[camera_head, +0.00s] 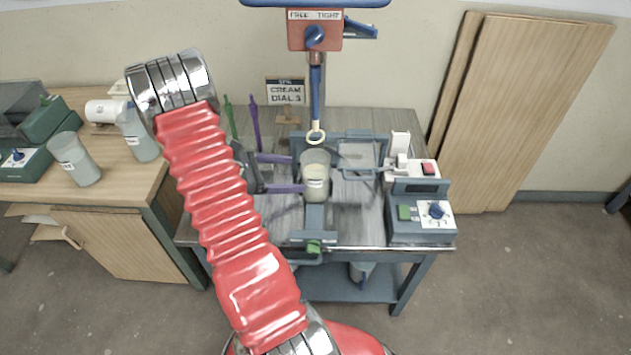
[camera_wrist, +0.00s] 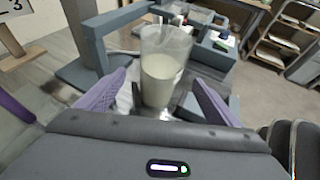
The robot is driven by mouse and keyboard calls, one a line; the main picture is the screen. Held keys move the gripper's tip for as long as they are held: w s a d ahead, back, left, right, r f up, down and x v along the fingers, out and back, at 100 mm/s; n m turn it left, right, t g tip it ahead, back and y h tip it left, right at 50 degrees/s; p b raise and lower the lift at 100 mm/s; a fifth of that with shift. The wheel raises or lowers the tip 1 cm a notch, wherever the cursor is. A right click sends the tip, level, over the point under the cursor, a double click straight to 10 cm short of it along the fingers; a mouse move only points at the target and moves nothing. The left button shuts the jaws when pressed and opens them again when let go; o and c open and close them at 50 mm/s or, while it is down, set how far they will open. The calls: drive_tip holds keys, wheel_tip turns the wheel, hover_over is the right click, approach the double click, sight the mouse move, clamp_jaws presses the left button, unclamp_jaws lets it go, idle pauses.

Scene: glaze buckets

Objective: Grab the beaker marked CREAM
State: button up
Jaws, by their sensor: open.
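A clear beaker (camera_head: 316,173) with cream-coloured liquid and a small label stands upright on the grey bench under the blue-handled stand. In the wrist view the beaker (camera_wrist: 161,68) is centred, just ahead of and between the purple fingers. My gripper (camera_head: 287,173) comes in from the left, its two purple fingers open with the beaker at their tips. I cannot read the beaker's label. A sign (camera_head: 285,91) behind it reads CREAM and DIAL 3.
A control box (camera_head: 421,222) with a dial and green button stands right of the beaker. A blue rod (camera_head: 317,95) with a ring hangs just above it. Two more beakers (camera_head: 75,159) (camera_head: 139,137) stand on the left wooden table. Wooden boards (camera_head: 520,110) lean against the wall.

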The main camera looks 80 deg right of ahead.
sight(303, 174)
drive_tip(key=shift+x, duration=2.1)
drive_tip(key=shift+x, duration=2.6)
drive_tip(key=shift+s+r, duration=0.1)
drive_tip(key=shift+r, duration=0.1)
drive_tip(key=c, duration=1.8)
